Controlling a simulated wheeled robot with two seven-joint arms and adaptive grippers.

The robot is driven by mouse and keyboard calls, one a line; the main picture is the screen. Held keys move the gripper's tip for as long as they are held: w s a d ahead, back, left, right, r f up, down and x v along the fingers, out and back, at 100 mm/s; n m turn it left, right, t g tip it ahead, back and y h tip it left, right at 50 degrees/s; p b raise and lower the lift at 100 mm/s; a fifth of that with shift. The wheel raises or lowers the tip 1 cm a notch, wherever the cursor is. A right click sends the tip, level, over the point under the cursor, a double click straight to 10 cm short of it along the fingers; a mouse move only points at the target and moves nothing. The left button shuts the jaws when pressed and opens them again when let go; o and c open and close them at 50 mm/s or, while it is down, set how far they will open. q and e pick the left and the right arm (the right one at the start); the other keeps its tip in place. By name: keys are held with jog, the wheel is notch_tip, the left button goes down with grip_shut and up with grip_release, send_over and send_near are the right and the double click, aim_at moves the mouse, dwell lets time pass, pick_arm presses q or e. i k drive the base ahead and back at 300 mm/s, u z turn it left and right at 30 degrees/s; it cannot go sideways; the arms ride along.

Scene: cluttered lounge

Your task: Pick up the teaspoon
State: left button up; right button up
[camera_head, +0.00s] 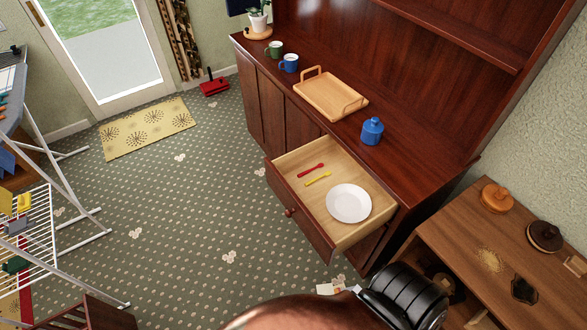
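Two small utensils lie in the open drawer (334,233) of the dark wooden sideboard. One is red (311,170) and the other is yellow (318,179). They lie side by side, roughly parallel, near the drawer's back left. They are too small for me to tell for sure which is the teaspoon. A white plate (349,203) lies in the same drawer, to their right and nearer the front. Neither gripper's fingers show. A copper and black part, which looks like one of my arm links, is at the bottom edge, below the drawer.
The sideboard top (326,130) holds a wooden tray (330,94), a blue lidded jar (372,131), blue (289,64) and green (274,49) mugs and a potted plant. A wooden table (450,240) stands at right, a drying rack (40,230) at left. Carpet between is mostly clear.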

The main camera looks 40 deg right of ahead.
aim_at(321, 164)
jog(key=i, duration=2.8)
jog(key=z, duration=2.1)
